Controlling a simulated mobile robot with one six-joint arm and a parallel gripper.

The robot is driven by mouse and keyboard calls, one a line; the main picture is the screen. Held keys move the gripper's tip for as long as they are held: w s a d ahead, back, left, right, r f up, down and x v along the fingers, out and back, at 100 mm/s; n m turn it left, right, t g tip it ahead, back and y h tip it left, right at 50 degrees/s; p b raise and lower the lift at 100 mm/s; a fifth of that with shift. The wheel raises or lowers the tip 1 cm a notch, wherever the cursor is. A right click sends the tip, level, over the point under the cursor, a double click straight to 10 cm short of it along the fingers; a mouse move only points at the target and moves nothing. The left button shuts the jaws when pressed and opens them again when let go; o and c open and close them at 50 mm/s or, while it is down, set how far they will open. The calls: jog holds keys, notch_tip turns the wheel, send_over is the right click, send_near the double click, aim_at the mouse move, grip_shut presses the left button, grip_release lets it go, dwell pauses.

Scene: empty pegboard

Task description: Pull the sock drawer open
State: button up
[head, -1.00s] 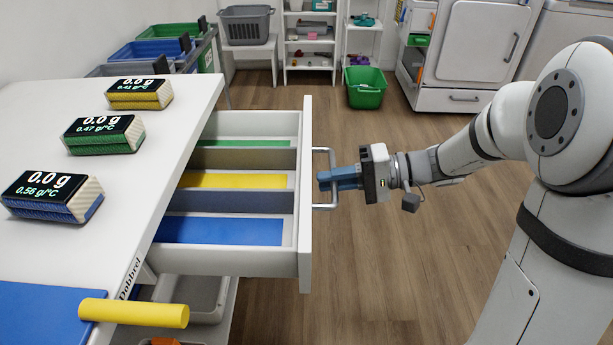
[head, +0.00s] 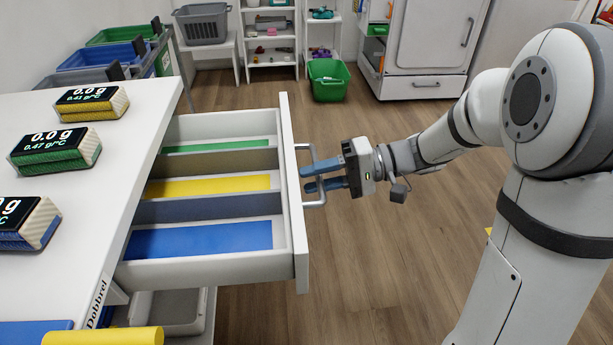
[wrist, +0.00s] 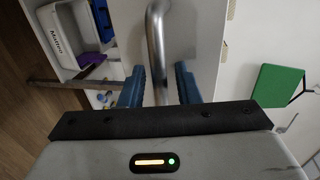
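The white drawer (head: 270,266) is pulled well out from under the white table. It is empty, with green, yellow and blue floor strips between grey dividers. Its front carries a metal bar handle (head: 318,203). My gripper (head: 306,179) is at the handle with its two blue fingers spread apart. In the wrist view the handle bar (wrist: 156,45) runs between the fingers, with a gap on each side. The fingers are around the bar but not clamped on it.
The white table (head: 120,165) holds yellow, green and blue display blocks. A yellow cylinder (head: 125,338) lies at the front. A green basket (head: 327,80) stands on the floor at the back. The wooden floor (head: 370,270) between the drawer and my body is clear.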

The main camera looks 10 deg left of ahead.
jog(key=p+v, duration=0.1)
jog(key=v, duration=0.6)
jog(key=shift+d+p, duration=0.3)
jog(key=shift+d, duration=0.05)
jog(key=shift+w, duration=0.1)
jog(key=s+d+r+m+t+h+p, duration=0.2)
jog(key=s+d+r+h+p, duration=0.3)
jog(key=s+r+h+p, duration=0.6)
jog(key=s+d+r+m+t+h+p, duration=0.1)
jog(key=d+r+t+h+p, duration=0.2)
jog(key=d+r+p, duration=0.6)
jog(key=d+t+p, duration=0.1)
jog(key=t+p, duration=0.1)
jog(key=p, duration=0.1)
jog(key=shift+d+r+m+h+p, duration=0.3)
jog(key=shift+r+h+p, duration=0.05)
jog(key=shift+h, duration=0.05)
